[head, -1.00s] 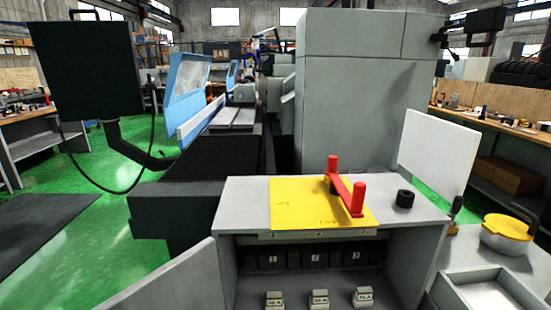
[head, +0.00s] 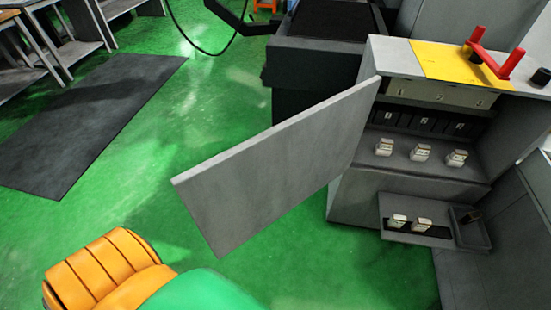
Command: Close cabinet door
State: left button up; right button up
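The grey cabinet door (head: 285,170) stands wide open in the head view. It is hinged at the left front edge of the grey cabinet (head: 352,205) and extends out toward the lower left. The cabinet's inside is exposed, with several small white blocks (head: 420,153) on its shelf and a row of dark numbered slots (head: 416,124) behind them. Neither of my grippers is in view, and nothing is touching the door.
A yellow plate (head: 440,62) with a red handle (head: 492,58) is on the cabinet top. A small tray (head: 400,236) with white blocks juts out low at the front. Green floor (head: 130,190) is clear left of the door; a dark mat (head: 85,125) lies farther left.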

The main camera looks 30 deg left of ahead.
aim_at(231, 196)
jog(key=j+z, duration=0.2)
jog(key=j, duration=0.25)
jog(key=k+j+z, duration=0.2)
jog(key=j, duration=0.25)
jog(key=j+z, duration=0.2)
jog(key=j, duration=0.25)
jog(key=k+j+z, duration=0.2)
jog(key=j, duration=0.2)
jog(key=i+j+z, duration=0.15)
jog(key=j, duration=0.15)
jog(key=i+j+z, duration=0.15)
jog(key=j, duration=0.2)
jog(key=i+j+z, duration=0.15)
jog(key=j, duration=0.2)
jog(key=k+z, duration=0.2)
jog(key=k, duration=0.25)
jog(key=k+l+z, duration=0.2)
jog(key=k, duration=0.2)
